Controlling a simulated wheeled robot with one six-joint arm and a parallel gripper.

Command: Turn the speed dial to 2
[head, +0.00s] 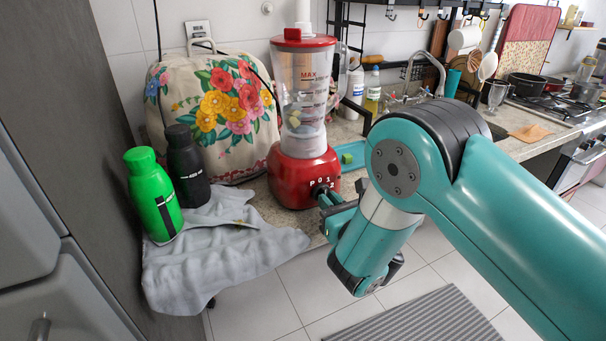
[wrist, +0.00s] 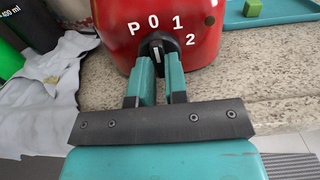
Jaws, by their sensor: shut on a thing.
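The red blender (head: 300,178) stands on the counter with its clear jar above. Its black speed dial (wrist: 156,48) is low on the front, under the white marks P, 0, 1 and 2. The dial's white line stands roughly upright in the wrist view, near the 0; its exact setting is hard to tell. My gripper (wrist: 160,68) is shut on the dial, with one teal finger on each side. In the head view my gripper (head: 326,200) reaches the blender's front, and its fingers partly hide the dial.
A green bottle (head: 154,195) and a black bottle (head: 186,165) stand left on a grey cloth (head: 225,255) hanging over the counter edge. A teal tray (wrist: 275,12) with a green block (wrist: 252,8) lies right of the blender. A flowered cover (head: 205,115) stands behind.

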